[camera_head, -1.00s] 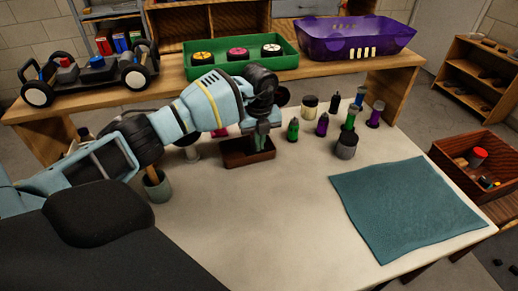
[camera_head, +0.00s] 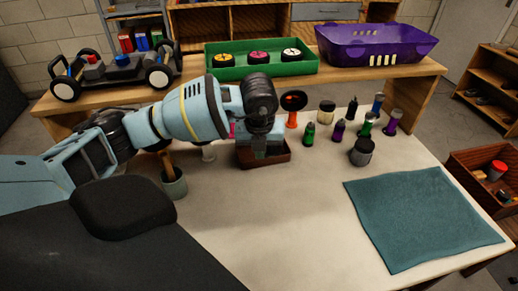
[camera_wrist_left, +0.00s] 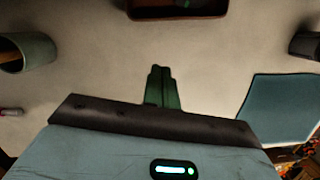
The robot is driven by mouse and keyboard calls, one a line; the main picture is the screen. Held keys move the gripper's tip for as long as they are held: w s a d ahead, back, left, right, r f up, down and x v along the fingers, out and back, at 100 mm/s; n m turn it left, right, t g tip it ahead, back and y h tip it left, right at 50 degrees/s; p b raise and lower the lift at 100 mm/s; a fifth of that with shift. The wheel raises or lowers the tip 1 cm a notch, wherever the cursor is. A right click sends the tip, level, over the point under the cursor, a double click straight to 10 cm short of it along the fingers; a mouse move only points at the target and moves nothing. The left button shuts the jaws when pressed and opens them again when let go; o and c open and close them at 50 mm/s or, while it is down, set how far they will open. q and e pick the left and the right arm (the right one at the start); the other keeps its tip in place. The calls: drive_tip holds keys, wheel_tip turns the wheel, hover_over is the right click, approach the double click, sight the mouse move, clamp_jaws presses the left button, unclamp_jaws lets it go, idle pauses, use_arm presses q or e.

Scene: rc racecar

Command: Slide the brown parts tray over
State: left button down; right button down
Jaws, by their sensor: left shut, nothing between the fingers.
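The brown parts tray (camera_head: 280,159) is a small, shallow box on the pale worktop, left of the bottles. My left gripper (camera_head: 266,153) reaches down in front of it in the head view and hides part of its interior. In the left wrist view the closed green fingers (camera_wrist_left: 161,72) are shut and empty. The tray's near edge (camera_wrist_left: 178,14) shows beyond the fingertips at the top, with bare worktop between. The pictures do not clearly show contact. My right gripper is not in view.
A grey-green cup (camera_head: 174,186) with a handle in it stands left of the tray. Several bottles and a dark grey jar (camera_head: 363,154) stand to the right. A teal mat (camera_head: 425,215) lies at the front right. The worktop in front of the tray is clear.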

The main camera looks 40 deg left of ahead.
use_arm(q)
drive_tip(key=shift+s+d+r+m, duration=0.1)
drive_tip(key=shift+s+r+m, duration=0.25)
drive_tip(key=shift+s, duration=0.45)
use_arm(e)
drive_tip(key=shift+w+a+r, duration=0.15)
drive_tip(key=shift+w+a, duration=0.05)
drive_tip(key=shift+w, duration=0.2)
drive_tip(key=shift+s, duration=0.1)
use_arm(q)
drive_tip(key=x, duration=1)
drive_tip(key=shift+w+f, duration=0.1)
drive_tip(key=shift+w, duration=0.05)
drive_tip(key=shift+w+a, duration=0.8)
drive_tip(key=shift+w, duration=0.2)
drive_tip(key=shift+w+a, duration=0.45)
drive_tip(key=shift+w, duration=0.1)
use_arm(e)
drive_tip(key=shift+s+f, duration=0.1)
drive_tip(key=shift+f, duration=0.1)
use_arm(q)
drive_tip(key=shift+w, duration=0.1)
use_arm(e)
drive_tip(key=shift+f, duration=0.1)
